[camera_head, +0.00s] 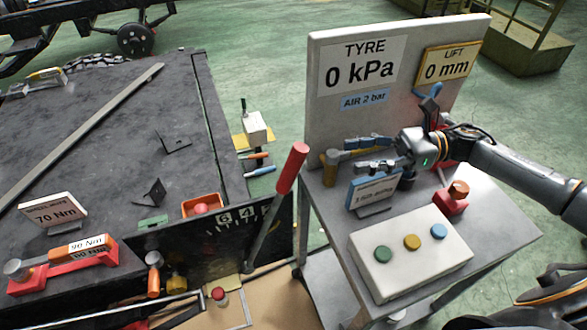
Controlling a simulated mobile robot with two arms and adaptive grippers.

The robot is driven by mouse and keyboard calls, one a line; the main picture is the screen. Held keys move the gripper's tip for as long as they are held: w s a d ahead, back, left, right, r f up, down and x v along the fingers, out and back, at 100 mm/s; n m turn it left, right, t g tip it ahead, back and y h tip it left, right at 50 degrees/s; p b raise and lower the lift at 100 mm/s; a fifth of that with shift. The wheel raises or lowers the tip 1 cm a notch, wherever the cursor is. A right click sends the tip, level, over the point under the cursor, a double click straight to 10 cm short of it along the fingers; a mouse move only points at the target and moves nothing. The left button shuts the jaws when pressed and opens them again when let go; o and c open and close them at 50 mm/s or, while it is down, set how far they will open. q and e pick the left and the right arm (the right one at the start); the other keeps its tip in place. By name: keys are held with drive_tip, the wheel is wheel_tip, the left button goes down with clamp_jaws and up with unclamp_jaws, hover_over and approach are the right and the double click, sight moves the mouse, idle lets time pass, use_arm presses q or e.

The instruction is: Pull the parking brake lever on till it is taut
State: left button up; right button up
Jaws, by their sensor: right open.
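The parking brake lever has a red grip (292,168) and a grey shaft (264,235). It stands tilted to the right in front of a dark panel with a numbered scale (240,216), between the dark bench and the grey cart. My right gripper (361,156) comes in from the right over the cart, its fingers pointing left. It is open, apart from the lever and to the right of the red grip. Whether it touches the things behind its fingers I cannot tell. My left gripper is not in view.
The cart (480,200) bears an upright display board (325,110), a small blue-framed sign (373,192), a red button block (452,200) and a white button box (405,262). A yellow-headed tool (330,167) lies near my fingers. The dark bench (90,130) fills the left.

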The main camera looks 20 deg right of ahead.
sight(293, 163)
drive_tip(key=a+p, duration=0.1)
drive_tip(key=a, duration=0.3)
drive_tip(key=w+a+p, duration=0.1)
drive_tip(key=a+p, duration=0.1)
drive_tip(key=a, duration=0.2)
drive_tip(key=a+p, duration=0.1)
drive_tip(key=a, duration=0.3)
drive_tip(key=shift+w+r, duration=0.25)
drive_tip(key=shift+w, duration=0.15)
drive_tip(key=shift+w+a+f+p, duration=0.15)
drive_tip(key=shift+a+p, duration=0.2)
drive_tip(key=shift+a, duration=0.25)
clamp_jaws()
